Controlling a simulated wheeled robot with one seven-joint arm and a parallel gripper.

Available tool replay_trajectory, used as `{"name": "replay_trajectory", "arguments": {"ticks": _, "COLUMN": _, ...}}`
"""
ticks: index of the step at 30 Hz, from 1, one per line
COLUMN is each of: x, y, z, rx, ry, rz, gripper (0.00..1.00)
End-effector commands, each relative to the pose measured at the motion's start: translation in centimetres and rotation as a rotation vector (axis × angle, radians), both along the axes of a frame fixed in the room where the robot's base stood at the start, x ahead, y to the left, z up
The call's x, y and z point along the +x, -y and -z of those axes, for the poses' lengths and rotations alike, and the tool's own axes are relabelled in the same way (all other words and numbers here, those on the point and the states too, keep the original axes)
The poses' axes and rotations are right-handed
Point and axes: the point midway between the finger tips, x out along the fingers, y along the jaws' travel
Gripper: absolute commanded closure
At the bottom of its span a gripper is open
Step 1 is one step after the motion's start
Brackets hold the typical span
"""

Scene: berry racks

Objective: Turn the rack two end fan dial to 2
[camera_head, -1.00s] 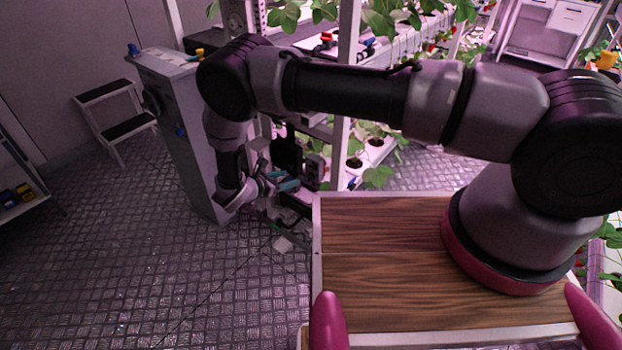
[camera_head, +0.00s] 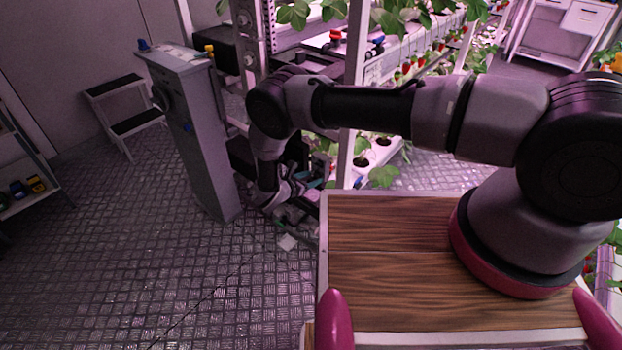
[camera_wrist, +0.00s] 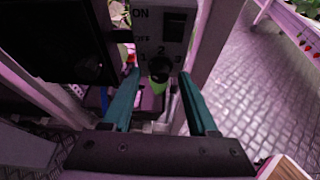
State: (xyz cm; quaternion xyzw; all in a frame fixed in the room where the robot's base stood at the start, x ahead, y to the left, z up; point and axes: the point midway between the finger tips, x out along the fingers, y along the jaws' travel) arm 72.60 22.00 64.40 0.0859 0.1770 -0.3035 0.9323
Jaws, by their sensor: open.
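The fan dial (camera_wrist: 159,69) is a dark round knob on a grey control panel (camera_wrist: 150,30) in the wrist view. The mark 2 stands right above it, with 1 to its left and 3 to its right. A bright green patch shows just below the knob; I cannot tell the pointer's setting. My gripper (camera_wrist: 165,88) has two teal fingers spread apart, one on each side of the dial, apart from it. In the head view my gripper (camera_head: 312,182) is small and partly hidden among the rack's lower parts, and the dial cannot be made out.
A dark switch (camera_wrist: 178,25) sits above the dial by ON and OFF marks. A black box (camera_wrist: 55,40) is close on the left. A rack post (camera_head: 352,90), a grey cabinet (camera_head: 190,130) and a step stool (camera_head: 125,110) stand nearby. The metal floor (camera_head: 150,260) is open at front left.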

Motion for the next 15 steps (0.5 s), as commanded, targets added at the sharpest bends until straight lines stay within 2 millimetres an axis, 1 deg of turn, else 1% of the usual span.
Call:
{"name": "replay_trajectory", "arguments": {"ticks": 8, "x": 0.10, "y": 0.05, "z": 0.04, "rx": 0.000, "ry": 0.000, "rz": -0.001, "gripper": 0.41}}
{"name": "replay_trajectory", "arguments": {"ticks": 9, "x": 0.10, "y": 0.05, "z": 0.03, "rx": 0.000, "ry": 0.000, "rz": -0.001, "gripper": 0.56}}
{"name": "replay_trajectory", "arguments": {"ticks": 11, "x": 0.10, "y": 0.05, "z": 0.03, "rx": 0.000, "ry": 0.000, "rz": -0.001, "gripper": 0.79}}
{"name": "replay_trajectory", "arguments": {"ticks": 12, "x": 0.09, "y": 0.04, "z": 0.03, "rx": 0.000, "ry": 0.000, "rz": -0.001, "gripper": 0.94}}
{"name": "replay_trajectory", "arguments": {"ticks": 13, "x": 0.09, "y": 0.04, "z": 0.03, "rx": 0.000, "ry": 0.000, "rz": -0.001, "gripper": 1.00}}
{"name": "replay_trajectory", "arguments": {"ticks": 15, "x": 0.10, "y": 0.03, "z": 0.03, "rx": 0.000, "ry": 0.000, "rz": -0.001, "gripper": 1.00}}
